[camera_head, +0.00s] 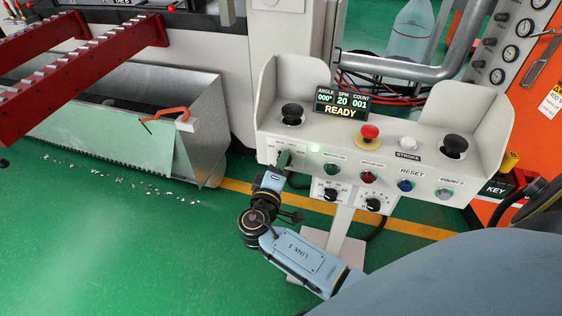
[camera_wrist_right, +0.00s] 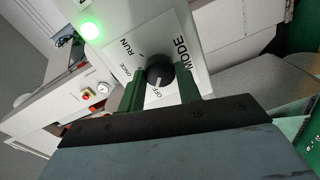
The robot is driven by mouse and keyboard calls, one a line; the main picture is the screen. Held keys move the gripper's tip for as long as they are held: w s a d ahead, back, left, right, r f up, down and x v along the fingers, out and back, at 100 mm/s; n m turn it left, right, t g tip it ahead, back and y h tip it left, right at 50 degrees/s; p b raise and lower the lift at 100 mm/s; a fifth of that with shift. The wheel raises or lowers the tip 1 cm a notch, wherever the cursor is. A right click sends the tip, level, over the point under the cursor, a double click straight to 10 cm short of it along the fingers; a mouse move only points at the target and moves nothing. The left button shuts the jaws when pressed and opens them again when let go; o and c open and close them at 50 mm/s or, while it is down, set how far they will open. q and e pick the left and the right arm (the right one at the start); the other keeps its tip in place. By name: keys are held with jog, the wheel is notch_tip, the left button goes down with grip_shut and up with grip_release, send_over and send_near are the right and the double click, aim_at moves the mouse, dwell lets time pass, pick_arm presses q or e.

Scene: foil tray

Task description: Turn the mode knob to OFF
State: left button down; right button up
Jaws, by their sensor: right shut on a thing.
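The control box (camera_head: 300,140) has a mode knob on its front face at the left, hidden behind my right gripper (camera_head: 284,160) in the head view. In the right wrist view the black mode knob (camera_wrist_right: 160,71) sits on a white plate marked MODE, RUN, ONCE and OFF. My right gripper (camera_wrist_right: 160,82) has its two green fingers on either side of the knob and is shut on it. A small pale mark shows on the knob's side toward the OFF label, but the exact setting is hard to read. My left gripper is not in view.
A green lamp (camera_head: 315,149) glows beside the knob, and the display (camera_head: 341,103) reads READY. A red mushroom button (camera_head: 369,133), black buttons and two lower dials (camera_head: 331,193) are close by. A metal bin (camera_head: 205,120) stands left; green floor is open in front.

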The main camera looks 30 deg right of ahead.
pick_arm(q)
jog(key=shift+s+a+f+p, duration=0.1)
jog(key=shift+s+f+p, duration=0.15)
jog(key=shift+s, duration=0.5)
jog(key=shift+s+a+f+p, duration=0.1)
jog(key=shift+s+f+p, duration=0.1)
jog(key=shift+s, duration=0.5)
pick_arm(e)
jog(key=shift+n, duration=1.1)
jog(key=o, duration=1)
jog(key=shift+s+a, duration=0.1)
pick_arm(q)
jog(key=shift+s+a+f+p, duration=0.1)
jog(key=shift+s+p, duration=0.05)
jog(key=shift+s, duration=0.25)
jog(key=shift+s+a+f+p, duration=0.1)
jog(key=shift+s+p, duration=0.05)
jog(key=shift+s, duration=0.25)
pick_arm(e)
jog(key=v, duration=1.3)
jog(key=shift+a, duration=0.1)
